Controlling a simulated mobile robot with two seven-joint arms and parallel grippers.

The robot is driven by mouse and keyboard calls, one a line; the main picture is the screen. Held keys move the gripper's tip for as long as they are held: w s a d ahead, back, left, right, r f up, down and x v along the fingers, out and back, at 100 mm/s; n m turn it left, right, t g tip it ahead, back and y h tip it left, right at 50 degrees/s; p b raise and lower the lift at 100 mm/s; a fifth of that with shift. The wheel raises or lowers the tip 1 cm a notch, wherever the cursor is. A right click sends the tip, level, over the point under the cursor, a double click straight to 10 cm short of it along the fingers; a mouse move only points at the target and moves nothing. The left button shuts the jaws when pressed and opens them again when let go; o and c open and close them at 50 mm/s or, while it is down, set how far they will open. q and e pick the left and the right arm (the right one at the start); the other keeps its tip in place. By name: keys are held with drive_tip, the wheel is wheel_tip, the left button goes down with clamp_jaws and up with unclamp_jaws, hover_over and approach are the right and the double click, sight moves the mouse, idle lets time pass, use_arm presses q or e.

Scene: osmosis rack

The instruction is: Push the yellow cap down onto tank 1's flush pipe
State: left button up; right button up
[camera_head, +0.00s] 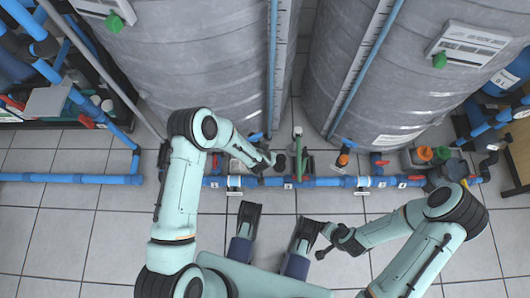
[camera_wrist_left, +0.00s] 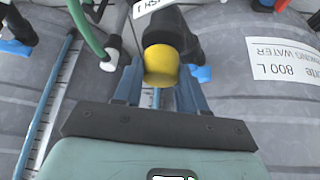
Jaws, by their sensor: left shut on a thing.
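In the left wrist view the yellow cap (camera_wrist_left: 161,66) sits between the two fingers of my left gripper (camera_wrist_left: 160,88), which is shut on it. Right behind the cap is the end of a black pipe (camera_wrist_left: 170,24), lined up with it. I cannot tell how far the cap is over the pipe. In the head view my left gripper (camera_head: 264,160) is low between the two tanks, beside the blue pipe run, and the cap is hidden there. My right gripper (camera_head: 326,240) hangs over the floor in front, too small to tell open or shut.
A large grey left tank (camera_head: 200,70) and right tank (camera_head: 400,80) stand behind. A blue pipe run (camera_head: 325,182) crosses in front of them. A green hose (camera_head: 298,150) rises close to my left gripper. The tiled floor (camera_head: 70,235) is clear at the left.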

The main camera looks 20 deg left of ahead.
use_arm(q)
drive_tip(key=shift+f+b, duration=0.5)
drive_tip(key=shift+b, duration=0.05)
drive_tip(key=o, duration=1.1)
drive_tip(key=shift+r, duration=0.15)
